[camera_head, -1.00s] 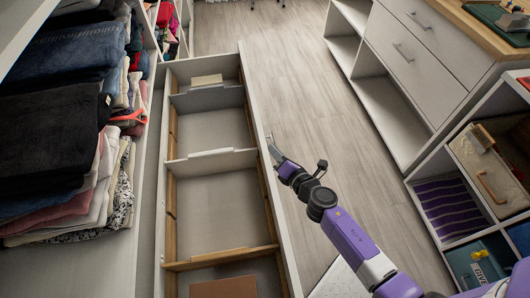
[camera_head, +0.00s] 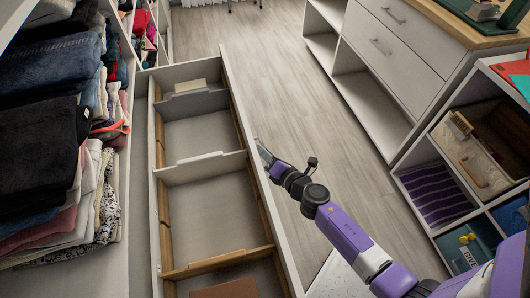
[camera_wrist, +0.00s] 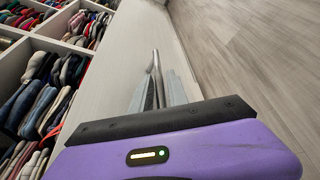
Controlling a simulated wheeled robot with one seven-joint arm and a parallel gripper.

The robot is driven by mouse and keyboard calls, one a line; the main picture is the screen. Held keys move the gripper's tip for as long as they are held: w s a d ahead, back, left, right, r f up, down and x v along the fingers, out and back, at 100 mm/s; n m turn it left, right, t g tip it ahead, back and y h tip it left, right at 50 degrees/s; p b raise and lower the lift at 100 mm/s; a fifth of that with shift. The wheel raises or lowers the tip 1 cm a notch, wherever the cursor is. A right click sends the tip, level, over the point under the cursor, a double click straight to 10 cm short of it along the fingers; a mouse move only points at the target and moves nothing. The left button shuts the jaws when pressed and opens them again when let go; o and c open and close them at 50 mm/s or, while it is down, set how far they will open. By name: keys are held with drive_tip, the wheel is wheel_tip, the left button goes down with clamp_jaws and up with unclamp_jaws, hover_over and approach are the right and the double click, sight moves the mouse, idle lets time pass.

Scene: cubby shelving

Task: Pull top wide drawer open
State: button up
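The wide drawer (camera_head: 164,75) stands pulled out from the shelving on the left in the head view, with its compartments showing from above. Its pale front panel also shows in the wrist view (camera_wrist: 122,62). My gripper (camera_head: 262,150) is at the outer face of the drawer front. In the wrist view, the drawer's metal bar handle (camera_wrist: 155,66) runs between the two fingers of my gripper (camera_wrist: 158,92), which look closed around it. The contact itself is partly hidden.
Folded clothes (camera_head: 40,140) fill the shelves on the left. A white drawer cabinet (camera_head: 395,60) and cubby shelving (camera_head: 395,180) stand on the right. Bare wood floor (camera_head: 290,80) lies between. A wooden divider (camera_head: 220,262) and a brown item (camera_head: 225,290) are inside the drawer.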

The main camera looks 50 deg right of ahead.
drive_tip(key=v, duration=0.7)
drive_tip(key=shift+s+b, duration=0.35)
drive_tip(key=shift+b, duration=0.1)
drive_tip(key=shift+a, duration=0.1)
